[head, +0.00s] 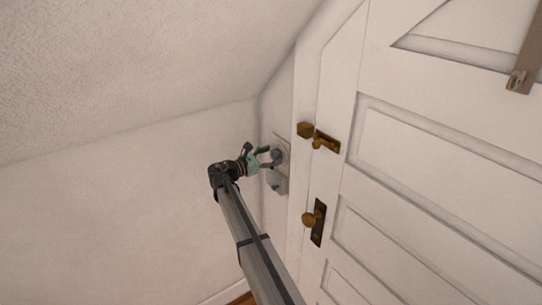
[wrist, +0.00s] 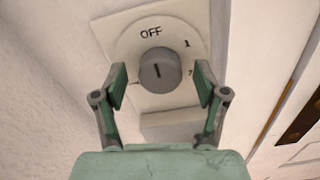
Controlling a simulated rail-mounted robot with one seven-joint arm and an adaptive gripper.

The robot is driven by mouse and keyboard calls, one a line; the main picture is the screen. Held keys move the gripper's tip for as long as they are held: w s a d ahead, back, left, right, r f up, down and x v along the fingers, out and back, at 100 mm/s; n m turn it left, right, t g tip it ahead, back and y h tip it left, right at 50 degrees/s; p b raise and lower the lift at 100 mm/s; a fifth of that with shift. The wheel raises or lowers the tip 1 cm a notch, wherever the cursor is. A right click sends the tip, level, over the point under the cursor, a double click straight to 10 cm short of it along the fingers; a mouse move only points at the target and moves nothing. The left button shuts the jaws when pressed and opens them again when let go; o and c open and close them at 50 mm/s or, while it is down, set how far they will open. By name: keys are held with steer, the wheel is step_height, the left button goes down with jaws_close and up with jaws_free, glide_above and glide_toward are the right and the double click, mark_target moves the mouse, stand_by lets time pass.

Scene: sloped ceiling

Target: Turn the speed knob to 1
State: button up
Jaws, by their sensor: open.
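The speed knob (wrist: 159,70) is a round grey dial with a dark pointer line on a white wall plate (wrist: 128,45). The line stands about upright, toward the OFF mark above it. The 1 mark is at the upper right of the dial, and another mark below it is partly hidden by a finger. My gripper (wrist: 161,82) has green fingers, spread open on both sides of the knob with gaps between. In the head view my gripper (head: 268,156) is at the wall beside the door, close to the knob (head: 277,154).
A pale box (head: 277,182) sits on the wall just below the plate. The white door (head: 420,190) with a brass latch (head: 326,141) and a brass door knob (head: 313,219) is to the right. The sloped ceiling (head: 130,70) comes down at the left.

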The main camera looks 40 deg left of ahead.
steer(key=c, duration=1.1)
steer(key=shift+c, duration=0.2)
steer(key=shift+f+m+b, duration=0.1)
steer(key=shift+m+b, duration=0.2)
steer(key=shift+b, duration=0.3)
